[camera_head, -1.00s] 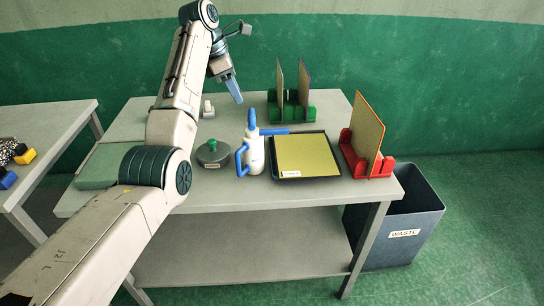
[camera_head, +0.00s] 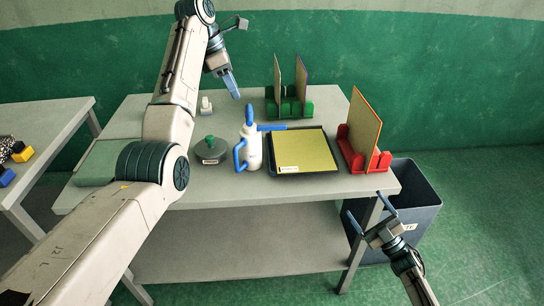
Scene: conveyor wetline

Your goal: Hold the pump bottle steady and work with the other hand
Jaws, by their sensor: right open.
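The white pump bottle (camera_head: 254,152) with its blue pump head and blue side handle stands upright on the grey table, just left of the black tray. My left gripper (camera_head: 233,88) hangs above the table behind the bottle, apart from it. Its blue fingers are seen edge-on, so I cannot tell whether they are open. My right gripper (camera_head: 364,203) is open and empty in front of the table's right front corner, well away from the bottle.
The black-rimmed tray (camera_head: 297,173) holds a yellow-green sheet. A red rack (camera_head: 373,167) and a green rack (camera_head: 290,109) hold upright boards. A round grey thing with a green knob (camera_head: 211,151) is left of the bottle. A waste bin (camera_head: 413,186) stands right of the table.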

